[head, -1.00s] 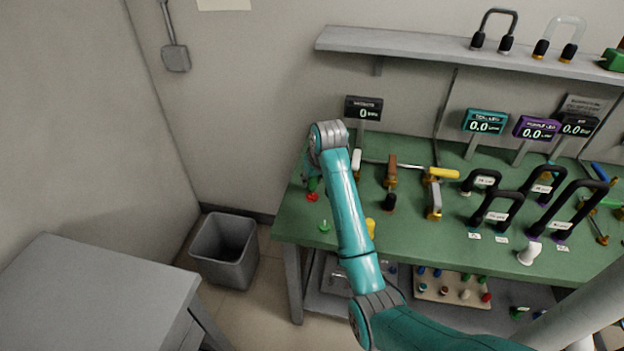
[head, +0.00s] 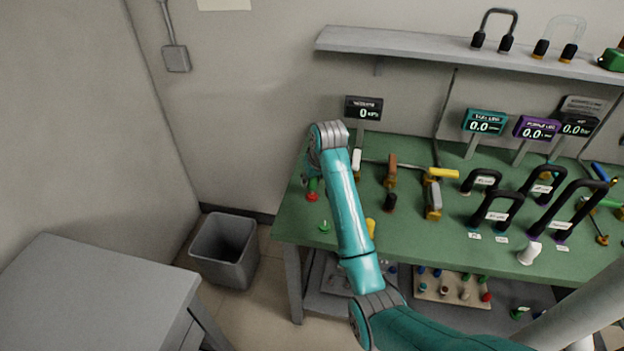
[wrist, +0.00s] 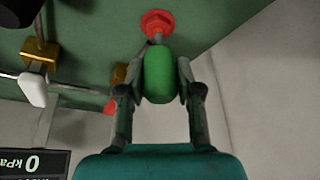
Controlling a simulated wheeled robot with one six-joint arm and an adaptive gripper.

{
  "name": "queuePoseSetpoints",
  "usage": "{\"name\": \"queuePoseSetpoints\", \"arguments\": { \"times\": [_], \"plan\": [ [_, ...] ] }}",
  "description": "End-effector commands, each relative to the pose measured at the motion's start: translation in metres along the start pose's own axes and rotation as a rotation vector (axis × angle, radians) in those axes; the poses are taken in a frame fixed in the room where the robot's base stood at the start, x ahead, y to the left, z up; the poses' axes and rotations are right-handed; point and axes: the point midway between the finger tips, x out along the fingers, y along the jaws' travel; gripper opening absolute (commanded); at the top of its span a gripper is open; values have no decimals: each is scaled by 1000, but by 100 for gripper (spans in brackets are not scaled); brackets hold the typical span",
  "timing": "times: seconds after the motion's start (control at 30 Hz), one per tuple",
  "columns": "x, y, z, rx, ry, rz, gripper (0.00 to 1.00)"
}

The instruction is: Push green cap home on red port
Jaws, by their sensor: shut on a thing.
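A green cap (wrist: 158,75) is held between the fingers of my gripper (wrist: 160,85) in the wrist view. In the head view the green cap (head: 313,184) shows small at the left end of the green bench. My arm hides part of the gripper in the head view.
A white-handled valve (head: 357,160) and a brown-handled one (head: 391,170) stand right of the gripper. A small green piece (head: 324,227) stands near the bench's front left. A gauge display (head: 363,109) reads 0 kPa. A bin (head: 226,247) is on the floor.

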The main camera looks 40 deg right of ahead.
Motion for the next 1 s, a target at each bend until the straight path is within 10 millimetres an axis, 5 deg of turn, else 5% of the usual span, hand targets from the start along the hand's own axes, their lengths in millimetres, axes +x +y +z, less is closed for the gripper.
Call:
{"name": "queuePoseSetpoints", "arguments": {
  "times": [1.0],
  "plan": [
    [20, 0, 8, 0, 0, 0, 5]
  ]
}}
